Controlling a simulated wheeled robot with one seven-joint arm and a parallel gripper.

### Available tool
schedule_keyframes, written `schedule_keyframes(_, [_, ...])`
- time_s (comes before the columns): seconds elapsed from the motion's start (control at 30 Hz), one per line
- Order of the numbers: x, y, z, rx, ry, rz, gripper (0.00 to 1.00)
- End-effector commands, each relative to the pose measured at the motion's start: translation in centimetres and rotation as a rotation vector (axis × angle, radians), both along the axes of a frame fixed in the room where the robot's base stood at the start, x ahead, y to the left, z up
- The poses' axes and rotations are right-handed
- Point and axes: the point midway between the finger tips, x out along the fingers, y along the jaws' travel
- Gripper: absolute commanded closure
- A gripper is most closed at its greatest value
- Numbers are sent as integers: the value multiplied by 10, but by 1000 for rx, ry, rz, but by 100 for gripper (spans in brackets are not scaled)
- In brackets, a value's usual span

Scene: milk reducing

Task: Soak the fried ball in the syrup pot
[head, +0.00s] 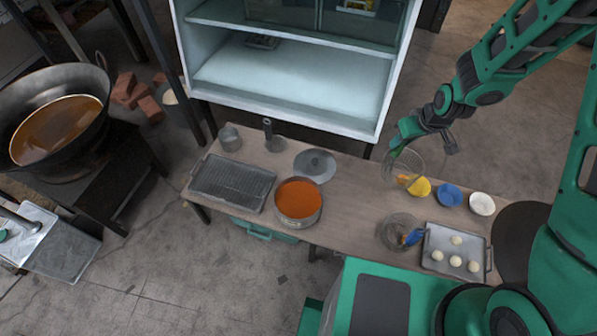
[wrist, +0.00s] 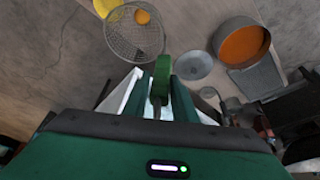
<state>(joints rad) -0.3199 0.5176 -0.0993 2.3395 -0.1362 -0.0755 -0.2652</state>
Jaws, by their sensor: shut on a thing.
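The pot of orange syrup (head: 298,199) stands on the wooden table, left of my gripper; in the wrist view it is at upper right (wrist: 242,42). My gripper (head: 409,131) is shut on the green handle (wrist: 160,75) of a wire strainer (head: 404,164). The strainer's basket (wrist: 131,42) hangs above the right part of the table, apart from the pot. A small orange-yellow round thing, which looks like the fried ball (wrist: 142,17), shows within the basket's outline. Its exact contact with the mesh is hard to tell.
Yellow (head: 421,188), blue (head: 449,195) and white bowls (head: 482,204) stand at right. A second strainer (head: 398,230) and a tray of pale balls (head: 430,246) lie nearer. A grey lid (head: 314,165) and wire rack tray (head: 231,183) flank the pot. A wok (head: 97,76) stands far left.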

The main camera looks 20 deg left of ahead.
Motion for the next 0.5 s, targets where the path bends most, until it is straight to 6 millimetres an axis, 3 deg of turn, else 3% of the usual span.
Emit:
schedule_keyframes(0.03, [-6, 22, -2, 0, 1, 70, 100])
schedule_keyframes(0.2, [-33, 87, -7, 0, 6, 309, 100])
schedule_keyframes(0.5, [-97, 187, -13, 9, 0, 710, 100])
